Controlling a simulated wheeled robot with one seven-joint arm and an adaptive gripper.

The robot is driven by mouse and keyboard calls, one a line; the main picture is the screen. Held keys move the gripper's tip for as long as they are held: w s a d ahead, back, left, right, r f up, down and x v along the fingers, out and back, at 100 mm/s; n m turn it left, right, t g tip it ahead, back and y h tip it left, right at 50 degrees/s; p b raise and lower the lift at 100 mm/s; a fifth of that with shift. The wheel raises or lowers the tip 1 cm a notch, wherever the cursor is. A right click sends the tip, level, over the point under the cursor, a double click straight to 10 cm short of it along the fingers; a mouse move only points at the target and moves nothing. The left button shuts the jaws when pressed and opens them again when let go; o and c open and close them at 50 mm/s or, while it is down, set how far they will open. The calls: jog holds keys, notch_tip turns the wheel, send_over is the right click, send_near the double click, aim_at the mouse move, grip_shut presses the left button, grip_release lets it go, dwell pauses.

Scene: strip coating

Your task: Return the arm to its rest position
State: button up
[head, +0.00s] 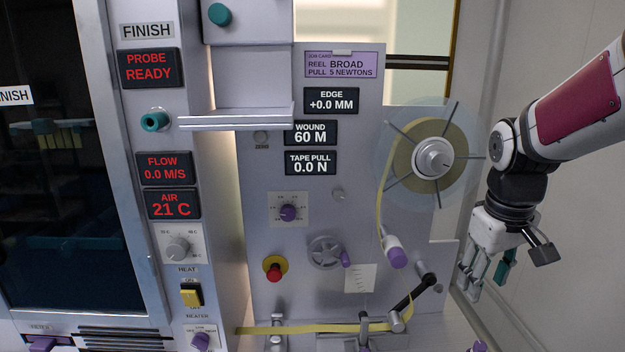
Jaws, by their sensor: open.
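My gripper (484,276) hangs at the right side of the head view, fingers pointing down. It is open, and I see nothing between the fingers. It is to the right of the machine panel (330,220) and below the right side of the reel (432,158). My arm (575,105) comes in from the right edge, bent down at the wrist. A small teal part (505,266) shows beside the fingers; I cannot tell whether it belongs to the gripper.
Yellow tape (290,330) runs along the bottom past rollers and the crank-like black lever (412,297). A purple-ended roller (395,252) juts out left of my gripper. A grey shelf (235,117) sticks out at upper left. Plain wall (560,270) lies to the right.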

jog(key=s+a+r+m+t, duration=0.1)
jog(key=s+a+r, duration=0.1)
jog(key=s+a, duration=0.3)
jog(key=s+a+r+m+t+y, duration=0.1)
jog(key=s+a, duration=0.4)
jog(key=s, duration=0.7)
notch_tip(320, 180, up, 2)
jog(key=shift+s+r+t, duration=0.1)
jog(key=shift+s+t, duration=0.1)
jog(key=shift+t, duration=0.5)
